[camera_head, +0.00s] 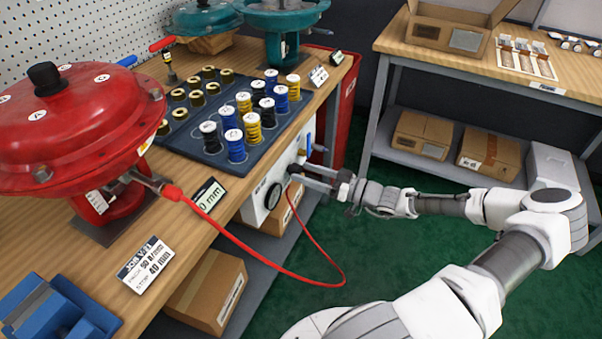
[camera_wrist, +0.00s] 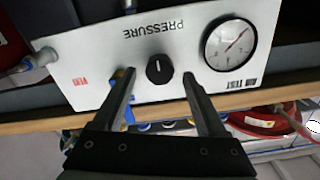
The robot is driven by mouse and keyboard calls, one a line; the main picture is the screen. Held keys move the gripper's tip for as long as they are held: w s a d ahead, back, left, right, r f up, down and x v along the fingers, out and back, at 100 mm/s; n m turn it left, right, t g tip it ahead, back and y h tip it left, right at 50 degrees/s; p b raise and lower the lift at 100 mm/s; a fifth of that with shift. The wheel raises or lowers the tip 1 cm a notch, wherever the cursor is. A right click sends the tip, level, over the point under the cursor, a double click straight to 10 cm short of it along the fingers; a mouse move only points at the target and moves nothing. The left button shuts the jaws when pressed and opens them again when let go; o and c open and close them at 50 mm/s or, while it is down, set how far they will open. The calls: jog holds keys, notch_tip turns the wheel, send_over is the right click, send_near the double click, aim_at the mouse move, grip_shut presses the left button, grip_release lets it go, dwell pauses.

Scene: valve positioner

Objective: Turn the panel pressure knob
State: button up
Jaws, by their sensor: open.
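The pressure knob (camera_wrist: 159,69) is a round black knob with a white mark, on a white panel (camera_wrist: 90,65) that shows upside down in the wrist view. My gripper (camera_wrist: 158,82) is open, one finger on each side of the knob, with a gap between the fingers and the knob. A round gauge (camera_wrist: 229,44) with a red needle sits right of the knob in the wrist view.
A blue lever (camera_wrist: 127,80) is close to the left finger in the wrist view. A red hose (camera_head: 270,262) hangs from the red actuator (camera_head: 75,130) in front of the bench. Colored springs stand in a dark tray (camera_head: 190,148). Green floor (camera_head: 385,245) is open below my arm.

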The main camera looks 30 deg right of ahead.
jog(key=shift+x, duration=1.05)
grip_shut()
